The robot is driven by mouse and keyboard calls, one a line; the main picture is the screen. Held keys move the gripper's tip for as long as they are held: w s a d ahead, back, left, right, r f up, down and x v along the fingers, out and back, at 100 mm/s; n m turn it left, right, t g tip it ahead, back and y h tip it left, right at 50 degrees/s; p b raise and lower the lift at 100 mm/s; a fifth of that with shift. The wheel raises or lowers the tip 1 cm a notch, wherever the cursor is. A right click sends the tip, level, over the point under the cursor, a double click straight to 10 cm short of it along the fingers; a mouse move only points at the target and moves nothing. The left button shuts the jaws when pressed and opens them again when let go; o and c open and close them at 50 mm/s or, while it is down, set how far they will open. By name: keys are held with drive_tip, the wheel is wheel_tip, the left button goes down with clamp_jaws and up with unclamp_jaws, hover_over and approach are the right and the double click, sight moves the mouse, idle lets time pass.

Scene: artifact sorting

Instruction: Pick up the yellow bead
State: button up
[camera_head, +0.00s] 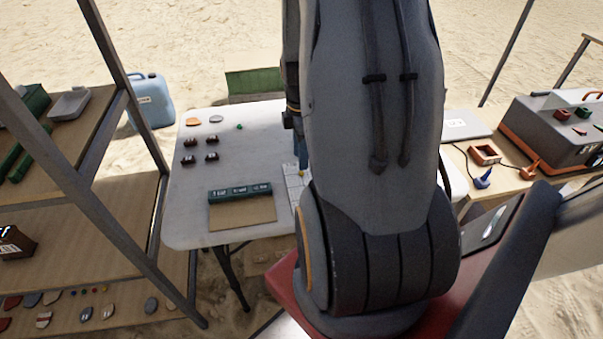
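A tiny yellow bead (301,173) shows on the white folding table (262,135), at the left edge of my arm. It seems to be on or just over a white gridded tray (292,187), which my arm partly covers. My gripper (301,155) points down just above the bead; only a narrow blue-grey part of it shows beside the arm. Whether its fingers are apart, or touch the bead, cannot be told.
A green labelled box (240,192) with a tan board (243,213) stands left of the tray. Several dark blocks (189,159), an orange shard (193,122), a grey shard (216,119) and a green bead (239,127) lie farther back. A metal-framed shelf (145,207) stands left.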

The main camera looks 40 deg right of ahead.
sight(301, 174)
drive_tip(key=shift+f+p, duration=0.65)
drive_tip(key=shift+f, duration=1.95)
clamp_jaws()
